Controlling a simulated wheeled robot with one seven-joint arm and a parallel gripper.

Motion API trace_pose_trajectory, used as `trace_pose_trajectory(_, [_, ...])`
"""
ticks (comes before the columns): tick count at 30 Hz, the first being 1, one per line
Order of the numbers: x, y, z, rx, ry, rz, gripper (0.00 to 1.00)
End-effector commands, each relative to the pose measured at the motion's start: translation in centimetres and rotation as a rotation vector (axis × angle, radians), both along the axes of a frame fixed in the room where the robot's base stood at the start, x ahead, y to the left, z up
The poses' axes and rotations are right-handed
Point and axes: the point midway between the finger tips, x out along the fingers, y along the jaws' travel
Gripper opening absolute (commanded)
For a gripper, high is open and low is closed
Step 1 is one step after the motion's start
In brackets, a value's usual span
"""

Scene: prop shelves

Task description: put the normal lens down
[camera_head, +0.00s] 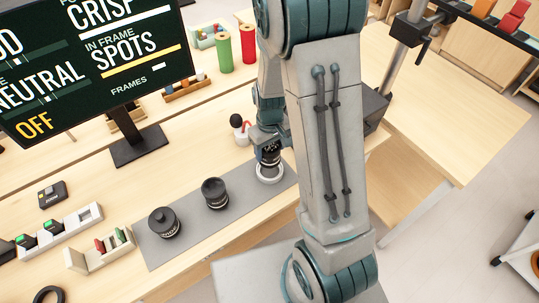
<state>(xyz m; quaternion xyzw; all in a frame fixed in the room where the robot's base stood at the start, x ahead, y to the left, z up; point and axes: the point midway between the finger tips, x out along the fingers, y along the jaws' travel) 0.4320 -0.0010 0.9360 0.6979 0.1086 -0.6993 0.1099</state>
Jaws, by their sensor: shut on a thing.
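My gripper (265,138) points down at the right end of a grey mat (190,250) on the wooden bench. It is shut on a black lens (270,157), which stands upright at a white ring (270,179) on the mat. Whether the lens rests in the ring or hangs just above it I cannot tell. Two other black lenses stand on the mat, one in the middle (215,193) and one at the left (163,223). My arm hides what lies to the right of the mat.
A screen on a black stand (138,146) rises behind the mat. Green (223,50) and red (248,44) cylinders stand farther back. A white holder (100,250) with small pieces is left of the mat.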

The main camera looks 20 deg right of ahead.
Motion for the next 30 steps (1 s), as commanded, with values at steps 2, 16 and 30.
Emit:
trace_pose_trajectory(2, [0.0,0.0,-0.7,-0.001,0.002,0.0,0.33])
trace_pose_trajectory(16, [0.0,0.1,-4.1,0.0,-0.001,0.003,0.33])
trace_pose_trajectory(30, [0.0,0.1,-5.1,0.0,-0.001,0.002,0.33])
